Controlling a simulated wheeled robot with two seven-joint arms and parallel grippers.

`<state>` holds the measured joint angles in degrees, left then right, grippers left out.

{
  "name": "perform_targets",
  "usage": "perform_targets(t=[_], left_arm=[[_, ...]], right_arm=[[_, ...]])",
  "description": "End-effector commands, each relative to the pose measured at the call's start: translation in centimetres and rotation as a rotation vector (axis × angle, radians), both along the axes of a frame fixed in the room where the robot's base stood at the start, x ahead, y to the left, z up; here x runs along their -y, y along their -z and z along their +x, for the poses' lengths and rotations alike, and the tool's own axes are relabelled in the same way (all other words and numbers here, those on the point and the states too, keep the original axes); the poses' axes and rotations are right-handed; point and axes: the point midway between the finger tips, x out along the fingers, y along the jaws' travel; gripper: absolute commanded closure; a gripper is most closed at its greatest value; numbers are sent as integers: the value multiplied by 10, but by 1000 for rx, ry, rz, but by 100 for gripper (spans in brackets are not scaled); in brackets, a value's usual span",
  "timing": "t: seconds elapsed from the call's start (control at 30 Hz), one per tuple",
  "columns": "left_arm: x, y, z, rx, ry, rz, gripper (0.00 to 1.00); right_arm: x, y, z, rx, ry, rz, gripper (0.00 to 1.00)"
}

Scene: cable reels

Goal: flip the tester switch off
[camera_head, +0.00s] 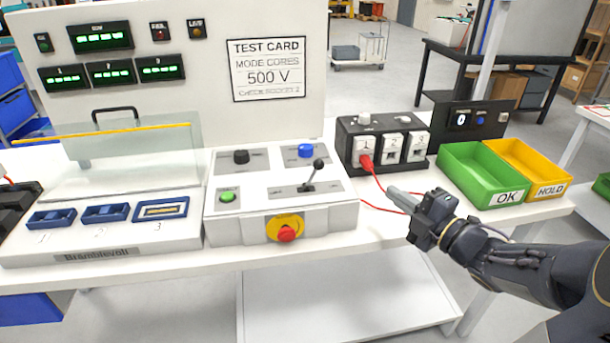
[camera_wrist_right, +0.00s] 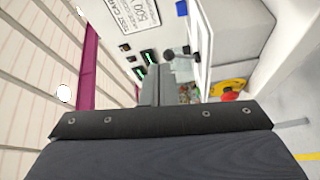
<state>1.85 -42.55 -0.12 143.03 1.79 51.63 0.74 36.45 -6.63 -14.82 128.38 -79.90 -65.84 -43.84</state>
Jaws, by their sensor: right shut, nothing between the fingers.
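The tester's white control box (camera_head: 330,218) stands on the bench in the middle of the head view. Its lever switch (camera_head: 311,176) has a black ball knob and rises from a grey plate, leaning to the upper right in the picture. My right gripper (camera_head: 392,193) is shut and empty, to the right of the control box and apart from the lever. Its closed fingers (camera_wrist_right: 155,88) also show in the right wrist view, with the control box tilted at the right. My left gripper is not in view.
On the control box are a black knob (camera_head: 241,157), blue button (camera_head: 305,151), green button (camera_head: 228,196) and red stop button (camera_head: 286,234). A black socket block (camera_head: 346,136) with a red plug (camera_head: 365,162) and cable is near my gripper. Green (camera_head: 453,163) and yellow (camera_head: 563,178) bins stand right.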

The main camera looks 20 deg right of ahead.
Motion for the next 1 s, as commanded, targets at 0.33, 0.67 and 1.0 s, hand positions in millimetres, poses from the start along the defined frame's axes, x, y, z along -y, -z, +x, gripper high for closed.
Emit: perform_targets(t=[0.33,0.67,1.0], left_arm=[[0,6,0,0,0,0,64],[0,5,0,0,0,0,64],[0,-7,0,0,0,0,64]], right_arm=[[-12,13,-14,55,-142,-73,100],[-14,11,-10,55,-143,-72,100],[-38,7,46,53,-146,-69,100]])
